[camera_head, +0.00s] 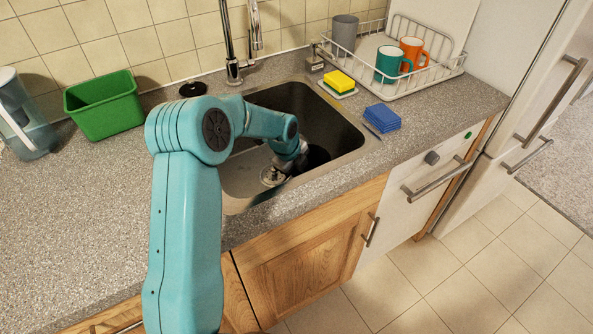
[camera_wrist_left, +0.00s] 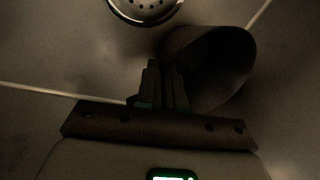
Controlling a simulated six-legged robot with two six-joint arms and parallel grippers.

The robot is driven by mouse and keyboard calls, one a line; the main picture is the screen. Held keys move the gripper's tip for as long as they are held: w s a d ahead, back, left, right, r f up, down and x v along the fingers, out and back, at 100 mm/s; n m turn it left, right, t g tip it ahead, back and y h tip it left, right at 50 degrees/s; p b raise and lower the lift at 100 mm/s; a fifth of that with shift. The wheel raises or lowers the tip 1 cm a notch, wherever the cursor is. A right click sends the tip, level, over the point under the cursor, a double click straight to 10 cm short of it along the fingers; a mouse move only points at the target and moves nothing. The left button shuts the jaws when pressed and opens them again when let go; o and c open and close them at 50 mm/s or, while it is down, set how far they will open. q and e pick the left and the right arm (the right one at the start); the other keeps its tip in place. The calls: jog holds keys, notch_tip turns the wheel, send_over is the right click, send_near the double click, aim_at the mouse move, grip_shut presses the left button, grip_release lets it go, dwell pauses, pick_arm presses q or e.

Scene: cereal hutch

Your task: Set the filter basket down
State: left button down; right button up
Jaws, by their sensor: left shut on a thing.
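My left arm reaches over the counter and down into the dark sink basin (camera_head: 338,126). My left gripper (camera_head: 296,164) is low inside the basin, and its fingers also show in the left wrist view (camera_wrist_left: 166,88), shut close together. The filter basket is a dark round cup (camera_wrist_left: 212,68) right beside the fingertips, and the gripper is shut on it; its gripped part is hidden. In the head view it is the dark shape (camera_head: 318,156) just right of the gripper. A metal drain strainer (camera_head: 271,177) with holes lies close by in the basin floor. I cannot tell whether the basket touches the floor.
A yellow-green sponge (camera_head: 339,82) and blue cloths (camera_head: 382,118) lie by the sink's right edge. The dish rack (camera_head: 447,72) holds several mugs. A green bin (camera_head: 104,105), a clear jug (camera_head: 26,122) and a black disc (camera_head: 193,89) stand left. The front left counter is clear.

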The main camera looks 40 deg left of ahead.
pick_arm(q)
jog(key=shift+s+r, duration=0.2)
jog(key=shift+f, duration=0.15)
jog(key=c, duration=1.3)
grip_release()
jog(key=shift+w+f, duration=0.1)
jog(key=shift+w, duration=0.05)
jog(key=shift+o, duration=0.2)
jog(key=v, duration=1.2)
jog(key=shift+r, duration=0.2)
